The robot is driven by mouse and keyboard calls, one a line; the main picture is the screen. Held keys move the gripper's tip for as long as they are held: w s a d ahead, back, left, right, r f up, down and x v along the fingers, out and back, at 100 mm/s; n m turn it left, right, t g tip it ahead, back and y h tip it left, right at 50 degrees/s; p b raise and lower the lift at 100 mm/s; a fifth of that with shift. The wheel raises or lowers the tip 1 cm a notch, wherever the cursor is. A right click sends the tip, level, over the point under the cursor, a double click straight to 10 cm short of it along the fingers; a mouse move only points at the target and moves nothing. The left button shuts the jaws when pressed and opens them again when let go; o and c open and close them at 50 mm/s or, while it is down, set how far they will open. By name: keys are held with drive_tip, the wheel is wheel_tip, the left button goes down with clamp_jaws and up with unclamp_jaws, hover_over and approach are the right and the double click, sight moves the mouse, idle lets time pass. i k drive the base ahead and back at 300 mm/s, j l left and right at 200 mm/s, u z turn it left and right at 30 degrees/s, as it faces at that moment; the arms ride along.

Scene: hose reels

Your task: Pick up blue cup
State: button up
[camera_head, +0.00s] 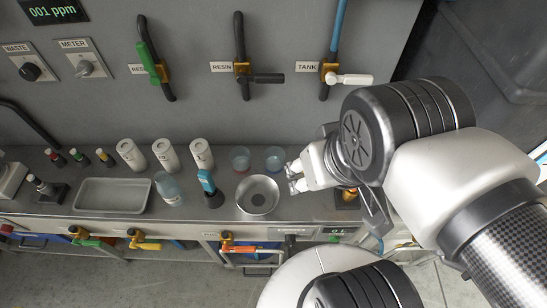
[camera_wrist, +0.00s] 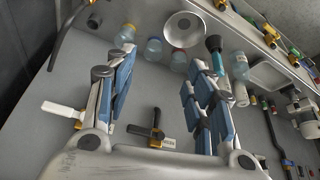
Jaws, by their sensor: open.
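The blue cup (camera_head: 274,158), small and clear with a blue tint, stands on the steel counter just left of my gripper (camera_head: 294,177) in the head view. A similar cup with a reddish base (camera_head: 240,158) stands to its left. In the wrist view, the blue cup seems to be the bluish one (camera_wrist: 153,49) beyond the gap between the fingers. My gripper (camera_wrist: 160,72) is open and empty there, its fingers spread wide. It appears apart from the cup, at the cup's right side in the head view.
A metal bowl (camera_head: 257,196) lies in front of the cups. A teal-handled tool (camera_head: 207,184), a clear jar (camera_head: 169,187), white cylinders (camera_head: 165,154) and a tray (camera_head: 112,195) stand further left. Valve handles (camera_head: 348,79) stick out from the wall behind.

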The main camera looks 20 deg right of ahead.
sight(275, 169)
drive_tip(key=i+j+z, duration=0.1)
drive_tip(key=j+z, duration=0.3)
drive_tip(key=j, duration=0.15)
drive_tip(key=j+z, duration=0.4)
drive_tip(key=k+j+z, duration=0.1)
drive_tip(key=j+z, duration=0.3)
drive_tip(key=j, duration=0.25)
